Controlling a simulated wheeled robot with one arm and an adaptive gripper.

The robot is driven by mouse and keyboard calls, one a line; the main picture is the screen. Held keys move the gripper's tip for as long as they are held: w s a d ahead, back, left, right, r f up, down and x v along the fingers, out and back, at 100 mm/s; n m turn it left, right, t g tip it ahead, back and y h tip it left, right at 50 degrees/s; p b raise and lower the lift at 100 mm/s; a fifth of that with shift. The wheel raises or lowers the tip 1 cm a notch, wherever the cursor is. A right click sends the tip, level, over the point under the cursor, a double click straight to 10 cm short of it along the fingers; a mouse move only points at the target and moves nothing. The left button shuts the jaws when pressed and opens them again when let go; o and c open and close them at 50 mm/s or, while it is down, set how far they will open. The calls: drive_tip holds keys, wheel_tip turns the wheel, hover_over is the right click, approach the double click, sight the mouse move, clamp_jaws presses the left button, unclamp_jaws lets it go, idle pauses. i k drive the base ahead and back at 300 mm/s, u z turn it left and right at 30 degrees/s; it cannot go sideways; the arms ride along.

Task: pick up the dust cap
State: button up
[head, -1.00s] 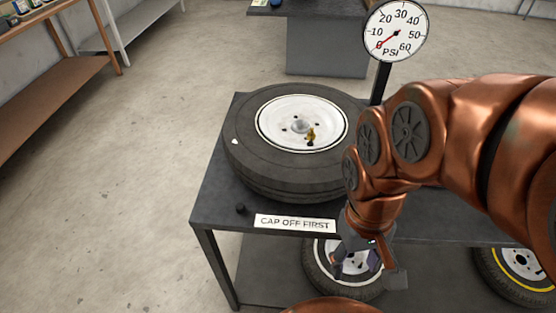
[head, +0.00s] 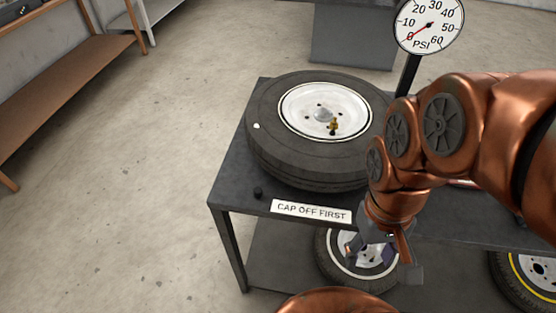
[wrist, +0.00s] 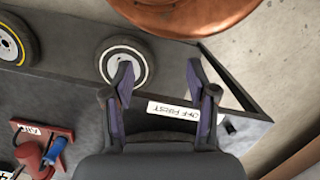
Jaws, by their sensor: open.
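A small black cap, which looks like the dust cap (head: 258,192), sits on the dark table top near its front left corner, left of the "CAP OFF FIRST" label (head: 311,211). In the wrist view a small dark piece (wrist: 230,126) shows right of the label, outside the right finger. My gripper (head: 372,250) is in front of the table's front edge, to the right of the cap and apart from it. In the wrist view the fingers of my gripper (wrist: 160,78) are spread with nothing between them.
A tire (head: 268,148) with a white rim and a brass valve piece (head: 333,127) lies on the table behind the cap. A PSI gauge (head: 429,25) stands behind it. Further tires are below the table top. The floor left of the table is clear.

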sight(258, 190)
drive_tip(key=z, duration=2.2)
drive_tip(key=k, duration=1.9)
drive_tip(key=u, duration=2.35)
drive_tip(key=i, duration=0.5)
drive_tip(key=z, duration=0.05)
